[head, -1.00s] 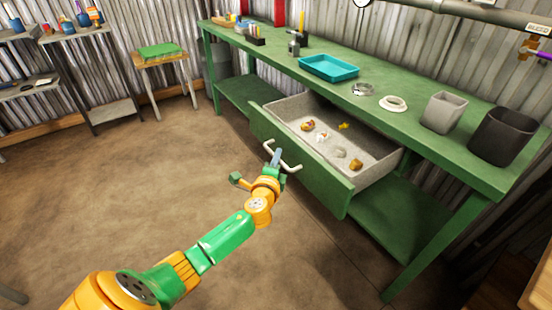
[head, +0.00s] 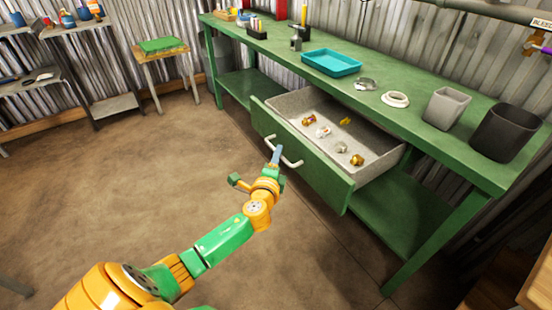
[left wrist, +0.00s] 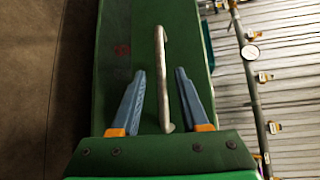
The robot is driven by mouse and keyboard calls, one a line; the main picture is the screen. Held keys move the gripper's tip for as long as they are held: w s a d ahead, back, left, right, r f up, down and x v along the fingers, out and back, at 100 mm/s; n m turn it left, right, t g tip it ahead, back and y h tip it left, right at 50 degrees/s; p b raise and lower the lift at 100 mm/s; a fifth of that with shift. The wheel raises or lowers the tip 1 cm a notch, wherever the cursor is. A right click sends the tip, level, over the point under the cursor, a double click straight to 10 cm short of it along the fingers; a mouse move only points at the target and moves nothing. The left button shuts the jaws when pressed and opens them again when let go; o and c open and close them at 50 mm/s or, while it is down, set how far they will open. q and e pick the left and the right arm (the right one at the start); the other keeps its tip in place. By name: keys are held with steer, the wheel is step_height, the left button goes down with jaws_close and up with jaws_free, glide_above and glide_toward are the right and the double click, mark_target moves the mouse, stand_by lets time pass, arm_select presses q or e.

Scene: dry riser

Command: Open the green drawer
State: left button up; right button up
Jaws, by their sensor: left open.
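The green drawer (head: 312,175) under the green workbench is pulled well out, and its grey inside shows. Several small brass and metal fittings lie in it. Its pale bar handle (head: 289,160) is on the front panel. My left gripper (head: 276,155) is at the handle in the head view. In the left wrist view the handle (left wrist: 162,80) runs between the two blue fingers of my open left gripper (left wrist: 159,100), with a gap on each side. My right gripper is not in view.
The workbench top (head: 385,118) holds a teal tray (head: 332,62), a white ring (head: 395,99), a grey bin (head: 446,108) and a black bin (head: 505,132). A stool (head: 163,62) stands at the back left. The floor (head: 110,190) left of the drawer is clear.

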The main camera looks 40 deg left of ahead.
arm_select(q)
steer(key=v, duration=0.5)
steer(key=s+d+f+n+g+h, duration=0.3)
steer(key=s+f, duration=0.4)
steer(key=f, duration=0.6)
steer(key=s+f+n+g+h, duration=0.15)
steer(key=s+f+g, duration=0.45)
steer(key=f, duration=0.8)
steer(key=s+d+f+n+g, duration=0.1)
steer(key=s+d+f+n, duration=0.1)
steer(key=s+f, duration=0.3)
steer(key=s+d+f+n+g, duration=0.1)
steer(key=s+d+f+n, duration=0.1)
steer(key=s, duration=0.5)
steer(key=s+d+f+n+g+h, duration=0.1)
steer(key=s+d+f+n+g, duration=0.1)
steer(key=s, duration=0.5)
steer(key=s+d+f+n+g+h, duration=0.1)
steer(key=s+d+f+n, duration=0.1)
steer(key=s, duration=0.5)
step_height(320, 180, up, 17)
steer(key=p, duration=1.7)
steer(key=shift+w+f, duration=0.15)
steer(key=shift+w, duration=0.15)
